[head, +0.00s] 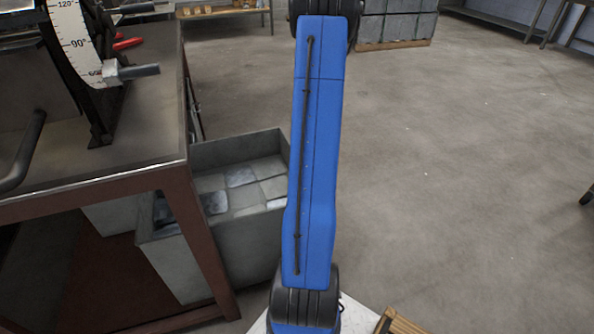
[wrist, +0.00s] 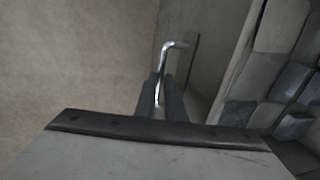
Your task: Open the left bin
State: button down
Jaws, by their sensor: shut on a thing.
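A grey open-topped bin (head: 210,255) stands on the floor beside the workbench, filled with flat grey metal pieces. In the wrist view the bin wall (wrist: 205,50) runs along the middle, with its contents to the right. A shiny bent metal handle (wrist: 176,45) sticks out from that wall. My gripper (wrist: 162,84) has its dark fingers closed around the lower part of the handle. In the head view the gripper and handle are hidden; only my blue arm shows. I cannot tell from the pictures whether this bin is the left one.
The workbench (head: 100,187), with reddish-brown legs, stands at left and overlaps the bin in the head view. A bending tool with an angle scale (head: 78,40) sits on it. Another pale grey surface (head: 112,216) shows beneath. Open concrete floor (head: 460,180) lies to the right.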

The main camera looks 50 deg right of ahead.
jog(key=shift+s+d, duration=0.2)
jog(key=shift+d, duration=0.15)
jog(key=c, duration=1.8)
grip_release()
jog(key=shift+c, duration=0.2)
notch_tip(320, 180, up, 17)
jog(key=s+d, duration=0.1)
jog(key=d, duration=0.1)
jog(key=shift+s+d, duration=0.3)
jog(key=shift+s, duration=0.1)
